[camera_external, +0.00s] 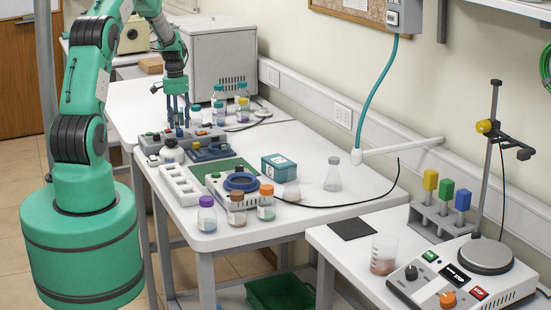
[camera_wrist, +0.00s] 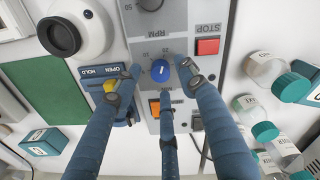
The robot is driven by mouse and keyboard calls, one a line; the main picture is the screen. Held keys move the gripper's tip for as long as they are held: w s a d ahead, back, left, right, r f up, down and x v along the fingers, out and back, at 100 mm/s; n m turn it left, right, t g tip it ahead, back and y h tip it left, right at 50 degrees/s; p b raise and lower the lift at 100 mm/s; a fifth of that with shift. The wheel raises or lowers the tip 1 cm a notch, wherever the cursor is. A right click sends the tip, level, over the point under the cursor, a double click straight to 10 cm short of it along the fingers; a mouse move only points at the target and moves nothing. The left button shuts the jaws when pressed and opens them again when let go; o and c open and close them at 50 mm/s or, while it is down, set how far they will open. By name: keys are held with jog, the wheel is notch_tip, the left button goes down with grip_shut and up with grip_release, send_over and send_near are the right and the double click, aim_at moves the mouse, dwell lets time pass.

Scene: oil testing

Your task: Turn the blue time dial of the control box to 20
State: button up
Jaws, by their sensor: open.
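The grey control box (camera_external: 205,134) stands on the white table under my arm. It also fills the middle of the wrist view (camera_wrist: 151,47). Its blue time dial (camera_wrist: 160,71) has a small white mark and printed numbers around it, too small to read surely. My gripper (camera_wrist: 158,85) is open, with its blue fingers spread around the dial. One fingertip is left of it, one right and one below. I cannot tell whether any finger touches the dial. In the external view my gripper (camera_external: 178,118) points down over the box, and its fingers partly hide it.
A red STOP button (camera_wrist: 208,47) and an orange button (camera_wrist: 155,108) sit near the dial. A blue unit (camera_wrist: 104,75) with a yellow knob adjoins the box at left. Bottles with teal caps (camera_wrist: 265,69) stand close at right. A green mat (camera_wrist: 35,88) lies left.

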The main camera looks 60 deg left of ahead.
notch_tip(320, 180, up, 10)
jog(key=shift+a, duration=0.15)
dwell(0.3)
jog(key=shift+s, duration=0.1)
jog(key=shift+r, duration=0.1)
dwell(0.3)
